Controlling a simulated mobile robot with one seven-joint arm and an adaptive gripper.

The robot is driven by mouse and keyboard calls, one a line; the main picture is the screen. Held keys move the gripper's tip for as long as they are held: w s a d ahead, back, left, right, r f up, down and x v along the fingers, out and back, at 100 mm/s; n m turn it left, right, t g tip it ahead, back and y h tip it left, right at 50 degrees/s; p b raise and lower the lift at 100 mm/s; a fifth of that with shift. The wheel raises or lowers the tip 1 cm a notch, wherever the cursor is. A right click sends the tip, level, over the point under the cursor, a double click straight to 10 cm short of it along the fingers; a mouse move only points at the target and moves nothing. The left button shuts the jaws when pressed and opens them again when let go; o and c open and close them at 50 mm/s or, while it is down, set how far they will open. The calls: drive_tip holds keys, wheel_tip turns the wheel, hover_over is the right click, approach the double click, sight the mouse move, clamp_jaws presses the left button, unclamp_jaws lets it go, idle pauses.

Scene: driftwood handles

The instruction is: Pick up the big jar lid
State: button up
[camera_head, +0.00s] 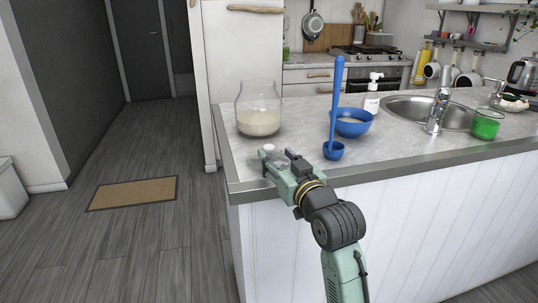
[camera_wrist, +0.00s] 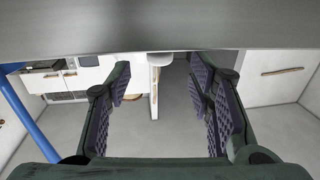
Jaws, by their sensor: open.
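A big glass jar (camera_head: 258,124) stands on the counter near its left end, part full of something pale, with no lid on its mouth. A small pale round knob (camera_head: 268,148), which looks like the big jar lid's knob, shows at the counter's front left, just beyond my gripper (camera_head: 279,161). The rest of the lid is hard to make out. In the wrist view a pale rounded piece (camera_wrist: 160,58) shows between and beyond the fingertips of my gripper (camera_wrist: 160,82). The fingers are apart, with nothing held between them.
A blue ladle (camera_head: 337,105) stands upright close right of my gripper, beside a blue bowl (camera_head: 353,128). A soap bottle (camera_head: 371,97), sink (camera_head: 402,104) and green glass (camera_head: 487,125) are farther right. The counter's front edge (camera_head: 400,162) runs beneath my gripper.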

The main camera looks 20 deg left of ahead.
sight(271, 149)
drive_tip(key=x, duration=0.1)
drive_tip(key=p+x, duration=0.1)
drive_tip(key=x, duration=0.1)
drive_tip(key=shift+w+a+r, duration=0.15)
drive_tip(key=shift+w+r, duration=0.05)
drive_tip(key=shift+w, duration=0.05)
clamp_jaws()
idle(0.4)
